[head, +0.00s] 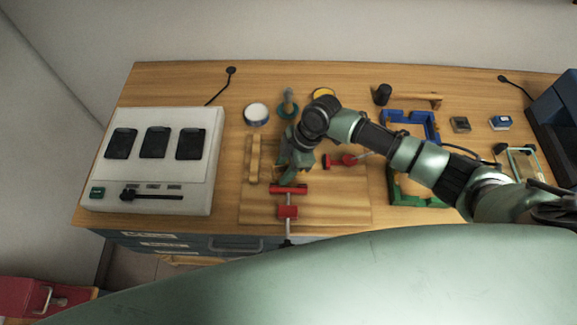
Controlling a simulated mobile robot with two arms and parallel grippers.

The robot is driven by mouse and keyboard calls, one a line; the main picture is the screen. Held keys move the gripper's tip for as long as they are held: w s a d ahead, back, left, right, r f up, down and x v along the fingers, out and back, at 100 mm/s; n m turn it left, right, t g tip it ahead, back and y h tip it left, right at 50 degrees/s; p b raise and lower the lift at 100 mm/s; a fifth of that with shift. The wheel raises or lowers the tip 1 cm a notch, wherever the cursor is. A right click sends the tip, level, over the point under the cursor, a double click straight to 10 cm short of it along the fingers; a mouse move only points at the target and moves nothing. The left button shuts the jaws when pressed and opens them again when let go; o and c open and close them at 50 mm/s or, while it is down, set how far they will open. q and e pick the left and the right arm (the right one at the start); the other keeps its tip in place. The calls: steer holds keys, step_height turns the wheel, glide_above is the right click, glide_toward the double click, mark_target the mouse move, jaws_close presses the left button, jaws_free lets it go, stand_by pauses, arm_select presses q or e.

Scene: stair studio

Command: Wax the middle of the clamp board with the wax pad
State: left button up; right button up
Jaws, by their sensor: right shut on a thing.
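The clamp board (338,208) is a flat wooden board on the bench, with a wooden strip (254,160) along its left side. A red clamp (288,211) is at its front edge, and another red clamp (347,160) lies to the right of my gripper. My right gripper (287,178) reaches in from the right and points down over the board's middle-left part, just behind the front clamp. It is shut on the wax pad, which is mostly hidden by the fingers. I cannot tell whether the pad touches the board. My left gripper is out of view.
A white device with three black pads (152,158) fills the bench's left. Behind the board are a round tin (256,114), a green-based stand (288,107) and a yellow disc (323,93). Blue (411,117) and green (418,200) frames stand to the right.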

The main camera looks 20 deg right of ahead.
mark_target(278, 153)
steer(key=shift+w+b, duration=0.55)
steer(key=shift+w, duration=0.25)
steer(key=shift+w+b, duration=0.5)
steer(key=shift+w, duration=0.7)
steer(key=shift+w+d+b, duration=0.4)
steer(key=shift+w+b, duration=0.15)
steer(key=shift+w+d+b, duration=0.25)
steer(key=shift+w+b, duration=0.45)
steer(key=shift+w, duration=0.35)
steer(key=shift+w+d, duration=0.1)
steer(key=shift+r, duration=0.2)
steer(key=shift+w, duration=0.1)
